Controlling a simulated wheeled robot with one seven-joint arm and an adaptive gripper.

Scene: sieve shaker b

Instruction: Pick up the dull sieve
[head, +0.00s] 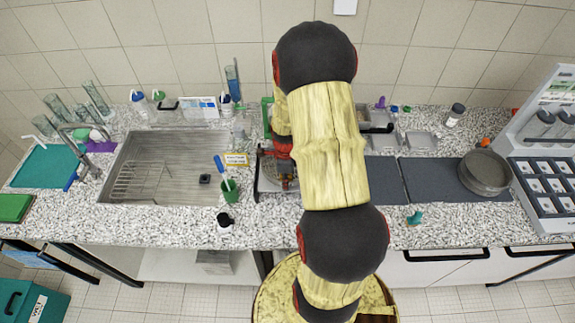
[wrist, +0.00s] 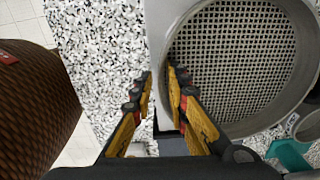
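A dull grey round sieve (wrist: 250,60) with a wire mesh fills the right of the wrist view. My gripper (wrist: 160,82) is open at its left edge, with a gap between the fingertips. One finger is over the inner side of the rim and the other is outside it. I cannot tell whether either touches the wall. In the head view my arm hides most of this area. Another grey round sieve (head: 486,172) stands on a dark mat at the right.
A sink (head: 165,165) is to the left, with a green cup (head: 229,192) holding a pen beside it. A rack (head: 545,180) stands at the far right. Speckled counter (wrist: 105,60) is bare beside the sieve. A brown rounded body (wrist: 35,95) is at left in the wrist view.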

